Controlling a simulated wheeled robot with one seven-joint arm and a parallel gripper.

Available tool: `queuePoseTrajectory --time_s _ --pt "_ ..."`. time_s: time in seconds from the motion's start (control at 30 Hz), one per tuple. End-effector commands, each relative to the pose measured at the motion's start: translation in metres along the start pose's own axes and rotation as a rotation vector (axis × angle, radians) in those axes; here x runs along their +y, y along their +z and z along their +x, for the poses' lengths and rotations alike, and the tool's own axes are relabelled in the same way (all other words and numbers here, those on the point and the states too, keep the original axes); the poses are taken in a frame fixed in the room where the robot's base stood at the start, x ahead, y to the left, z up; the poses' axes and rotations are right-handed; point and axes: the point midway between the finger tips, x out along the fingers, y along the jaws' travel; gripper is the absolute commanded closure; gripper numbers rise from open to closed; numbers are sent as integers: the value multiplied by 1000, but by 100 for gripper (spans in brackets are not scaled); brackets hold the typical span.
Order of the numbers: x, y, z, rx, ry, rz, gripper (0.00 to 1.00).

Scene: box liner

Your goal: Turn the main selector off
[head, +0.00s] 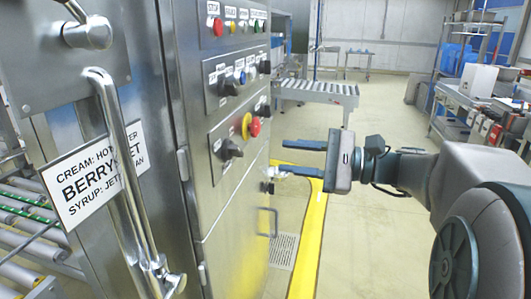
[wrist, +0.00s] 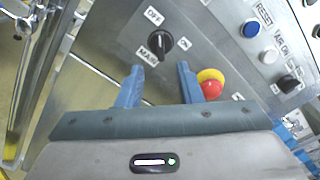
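The main selector is a black knob (wrist: 160,43) on a steel panel, with OFF, ON and MAIN labels around it in the wrist view. A pale mark runs along its grip; I cannot tell for sure which label it points to. The knob also shows in the head view (head: 229,149), left of my gripper. My gripper (head: 290,158) is open and empty, its blue fingers apart and turned toward the panel. In the wrist view my fingertips (wrist: 159,70) appear just below the knob, one to each side, with no visible contact.
A red emergency button (wrist: 211,88) on a yellow collar sits right of the knob, near my right finger. Blue, white and black controls (wrist: 268,55) lie beyond it. A large door handle (head: 125,180) stands out at left. Floor (head: 330,240) below the arm is clear.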

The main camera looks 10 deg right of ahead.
Motion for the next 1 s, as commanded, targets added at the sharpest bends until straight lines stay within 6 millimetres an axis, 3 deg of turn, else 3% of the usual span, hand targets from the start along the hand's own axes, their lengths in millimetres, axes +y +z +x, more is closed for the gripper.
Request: queuePoseTrajectory --time_s 0.1,0.3,0.73,0.87,1.0 --pt "0 0 -21 2 -1 1 67" --pt "0 0 -38 1 0 0 67" --pt "4 3 -35 13 28 -2 67" --pt "28 9 -20 81 159 -18 67" --pt "76 16 -6 207 411 -90 67"
